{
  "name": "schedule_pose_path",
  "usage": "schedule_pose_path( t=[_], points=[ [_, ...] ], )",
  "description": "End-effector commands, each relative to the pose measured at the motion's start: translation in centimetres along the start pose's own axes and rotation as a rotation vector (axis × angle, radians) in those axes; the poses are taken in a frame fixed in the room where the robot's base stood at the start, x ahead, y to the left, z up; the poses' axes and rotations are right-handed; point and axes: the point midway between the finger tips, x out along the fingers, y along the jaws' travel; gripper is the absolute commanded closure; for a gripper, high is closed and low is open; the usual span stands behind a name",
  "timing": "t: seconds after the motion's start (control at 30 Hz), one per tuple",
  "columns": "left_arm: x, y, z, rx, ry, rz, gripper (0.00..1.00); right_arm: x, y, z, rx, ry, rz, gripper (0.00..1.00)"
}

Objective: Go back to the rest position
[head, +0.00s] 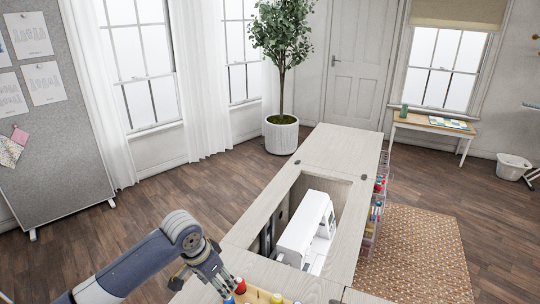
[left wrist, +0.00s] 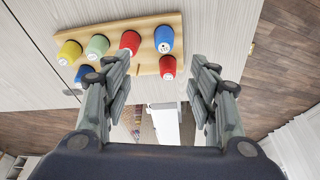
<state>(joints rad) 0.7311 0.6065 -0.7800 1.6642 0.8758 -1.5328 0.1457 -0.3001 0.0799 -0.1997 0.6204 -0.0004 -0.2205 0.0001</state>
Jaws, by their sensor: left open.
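My left gripper (head: 213,275) comes in from the left in the head view, over the near left edge of the sewing cabinet (head: 341,147). I cannot tell the exact gap between fingers and rack. My right gripper does not show.
A white sewing machine (head: 306,229) sits in the cabinet's open well. A potted tree (head: 281,133) stands behind it. A rug (head: 420,255) lies to the right, a small bench (head: 434,126) stands by the window, and a grey pinboard (head: 60,150) is at the left. Wood floor between is clear.

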Motion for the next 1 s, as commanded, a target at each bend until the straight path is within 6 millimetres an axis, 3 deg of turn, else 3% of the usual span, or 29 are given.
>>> schedule_pose_path(
  t=[0.3, 0.5, 0.7, 1.0],
  points=[
    [3.8, 9.8, 5.1, 0.043, 0.065, 0.078, 0.46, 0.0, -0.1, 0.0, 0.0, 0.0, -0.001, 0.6],
    [4.0, 13.8, 9.7, -0.026, 0.115, 0.081, 0.46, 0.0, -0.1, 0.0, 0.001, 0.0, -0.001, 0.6],
    [3.0, 14.9, 15.4, -0.151, 0.122, 0.031, 0.46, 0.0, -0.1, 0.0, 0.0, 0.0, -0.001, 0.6],
    [1.0, 14.1, 22.5, -0.292, 0.073, -0.073, 0.46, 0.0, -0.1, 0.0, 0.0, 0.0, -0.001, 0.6]
  ],
)
